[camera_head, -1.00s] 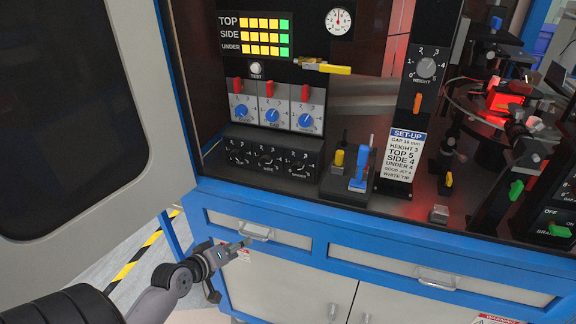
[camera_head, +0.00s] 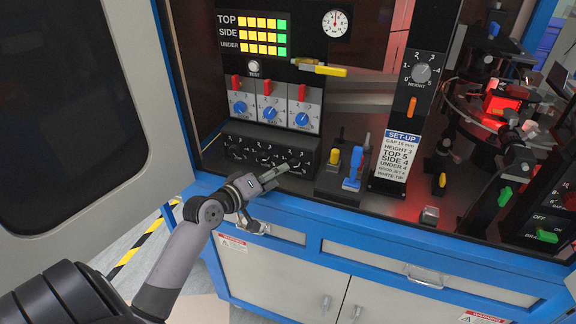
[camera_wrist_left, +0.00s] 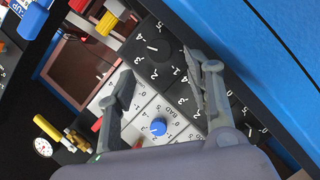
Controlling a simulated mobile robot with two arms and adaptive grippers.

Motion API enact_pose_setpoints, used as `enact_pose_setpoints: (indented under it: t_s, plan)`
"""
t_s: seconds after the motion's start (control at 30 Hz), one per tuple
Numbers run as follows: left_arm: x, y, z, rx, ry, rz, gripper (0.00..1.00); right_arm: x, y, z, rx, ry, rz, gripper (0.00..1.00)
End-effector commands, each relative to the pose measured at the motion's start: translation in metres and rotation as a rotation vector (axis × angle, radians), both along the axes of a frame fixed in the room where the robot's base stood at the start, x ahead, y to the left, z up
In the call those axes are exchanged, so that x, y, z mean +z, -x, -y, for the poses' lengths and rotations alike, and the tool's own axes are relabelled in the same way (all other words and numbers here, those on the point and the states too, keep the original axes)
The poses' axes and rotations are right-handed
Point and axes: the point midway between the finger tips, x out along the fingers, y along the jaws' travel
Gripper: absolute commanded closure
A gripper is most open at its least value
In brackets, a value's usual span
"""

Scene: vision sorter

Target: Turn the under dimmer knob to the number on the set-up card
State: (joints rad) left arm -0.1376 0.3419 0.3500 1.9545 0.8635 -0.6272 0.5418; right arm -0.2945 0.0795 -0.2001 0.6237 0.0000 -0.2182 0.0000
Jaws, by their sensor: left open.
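The black dimmer box (camera_head: 232,146) has a row of three black knobs with white number scales. The rightmost, which I take to be the under knob (camera_head: 294,163), also shows in the left wrist view (camera_wrist_left: 157,47); its exact setting is unclear. The set-up card (camera_head: 402,157) is on the dark post to the right and reads TOP 5, SIDE 4, UNDER 4. My left gripper (camera_head: 284,169) is just in front of the box's right part. In the left wrist view its fingers (camera_wrist_left: 166,76) are spread, with nothing gripped. My right gripper is not in view.
Three blue knobs (camera_head: 269,114) with red switches are above the dimmer box. A yellow lever (camera_head: 335,157) and a blue one (camera_head: 352,178) stand just right of it. Blue cabinet edging (camera_head: 330,208) runs below my gripper. An open door (camera_head: 165,160) is at left.

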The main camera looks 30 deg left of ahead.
Motion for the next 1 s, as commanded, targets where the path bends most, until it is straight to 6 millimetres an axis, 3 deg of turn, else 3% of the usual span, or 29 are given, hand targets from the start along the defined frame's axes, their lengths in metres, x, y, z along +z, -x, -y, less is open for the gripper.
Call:
enact_pose_setpoints:
  t_s: [0.1,0.33,0.73,1.0]
  plan:
    - [-0.003,-0.024,0.002,0.001,0.002,0.003,0.53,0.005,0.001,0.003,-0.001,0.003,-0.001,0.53]
    - [-0.011,-0.052,0.004,0.001,0.0,0.002,0.53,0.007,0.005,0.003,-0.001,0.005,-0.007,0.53]
    - [-0.013,-0.058,0.005,0.001,-0.001,0.001,0.53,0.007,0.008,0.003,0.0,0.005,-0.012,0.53]
    - [-0.013,-0.058,0.005,0.001,-0.001,0.001,0.71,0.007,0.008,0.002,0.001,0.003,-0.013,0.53]
